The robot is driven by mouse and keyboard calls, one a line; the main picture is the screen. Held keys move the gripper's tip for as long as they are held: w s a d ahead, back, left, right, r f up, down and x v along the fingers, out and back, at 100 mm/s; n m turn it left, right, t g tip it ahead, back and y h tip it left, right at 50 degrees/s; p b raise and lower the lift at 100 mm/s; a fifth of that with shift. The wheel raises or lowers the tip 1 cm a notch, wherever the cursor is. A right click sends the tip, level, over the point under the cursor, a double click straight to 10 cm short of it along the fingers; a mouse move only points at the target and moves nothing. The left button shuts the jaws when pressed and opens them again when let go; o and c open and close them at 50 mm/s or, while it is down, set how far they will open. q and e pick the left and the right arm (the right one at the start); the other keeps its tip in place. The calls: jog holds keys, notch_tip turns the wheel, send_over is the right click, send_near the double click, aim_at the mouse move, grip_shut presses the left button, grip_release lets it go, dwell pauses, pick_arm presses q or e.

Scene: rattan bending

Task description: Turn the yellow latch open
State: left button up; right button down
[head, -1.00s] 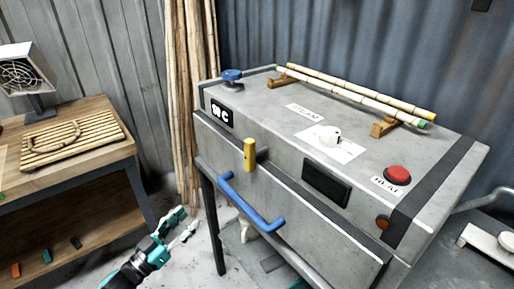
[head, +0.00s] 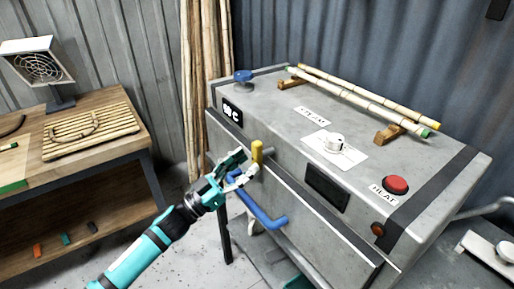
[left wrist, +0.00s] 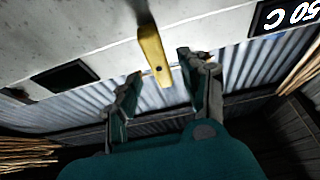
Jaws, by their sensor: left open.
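The yellow latch (head: 257,152) stands upright on the front of the grey steam box (head: 285,135), above the blue handle (head: 262,214). My left gripper (head: 238,170) is open just left of and slightly below the latch in the head view, its fingers pointing toward it. In the left wrist view the latch (left wrist: 154,54) lies ahead of and between the two open fingertips (left wrist: 160,70), with its free end nearest to me. I see no contact with the fingers. My right gripper is in neither view.
A wooden bench (head: 60,175) stands at the left. Tall canes lean behind the box.

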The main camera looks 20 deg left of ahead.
aim_at(253, 157)
pick_arm(q)
jog(key=shift+p+x, duration=0.45)
jog(key=shift+x, duration=1.8)
grip_shut()
